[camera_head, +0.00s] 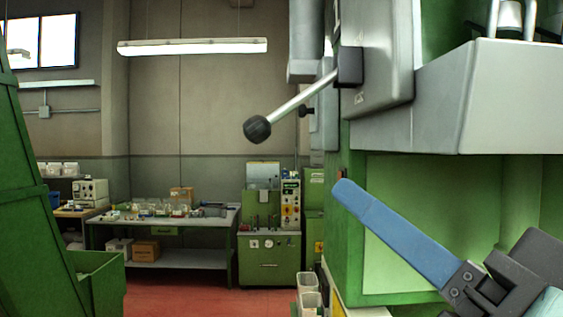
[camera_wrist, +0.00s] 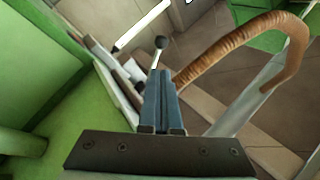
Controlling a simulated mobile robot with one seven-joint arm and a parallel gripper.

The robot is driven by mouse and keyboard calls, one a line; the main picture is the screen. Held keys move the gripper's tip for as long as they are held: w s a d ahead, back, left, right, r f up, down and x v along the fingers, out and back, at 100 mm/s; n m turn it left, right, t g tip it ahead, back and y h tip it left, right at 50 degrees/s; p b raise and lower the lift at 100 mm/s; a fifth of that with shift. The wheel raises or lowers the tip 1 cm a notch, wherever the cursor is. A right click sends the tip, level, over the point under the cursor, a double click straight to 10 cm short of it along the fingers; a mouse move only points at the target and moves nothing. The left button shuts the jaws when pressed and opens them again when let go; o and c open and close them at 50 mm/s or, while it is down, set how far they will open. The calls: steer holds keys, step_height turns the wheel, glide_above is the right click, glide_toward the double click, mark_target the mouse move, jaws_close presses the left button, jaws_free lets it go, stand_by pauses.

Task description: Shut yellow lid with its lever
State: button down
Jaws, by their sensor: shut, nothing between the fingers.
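The lever (camera_head: 292,104) is a bare metal rod with a black ball knob (camera_head: 257,129). It slopes down to the left from a dark hub (camera_head: 350,67) on a grey housing of the green machine. I cannot make out a yellow lid in either view. My gripper (camera_head: 346,187) has blue fingers, shut and empty, pointing up and left below and right of the knob in the head view. In the wrist view the closed fingertips (camera_wrist: 161,72) point towards the knob (camera_wrist: 160,42), which shows just past them. I cannot tell the exact gap.
The green machine cabinet (camera_head: 430,180) fills the right side, close to my gripper, under a grey ledge (camera_head: 480,95). A brown curved hose or handle (camera_wrist: 235,50) arcs at right in the wrist view. A cluttered workbench (camera_head: 165,220) stands far back. Open air lies left of the knob.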

steer(key=p, duration=0.7)
glide_toward(263, 133)
steer(key=x, duration=0.6)
steer(key=shift+s+r, duration=0.1)
steer(key=shift+r, duration=0.05)
steer(key=shift+w+a, duration=0.2)
steer(key=shift+w, duration=0.25)
steer(key=shift+w, duration=0.1)
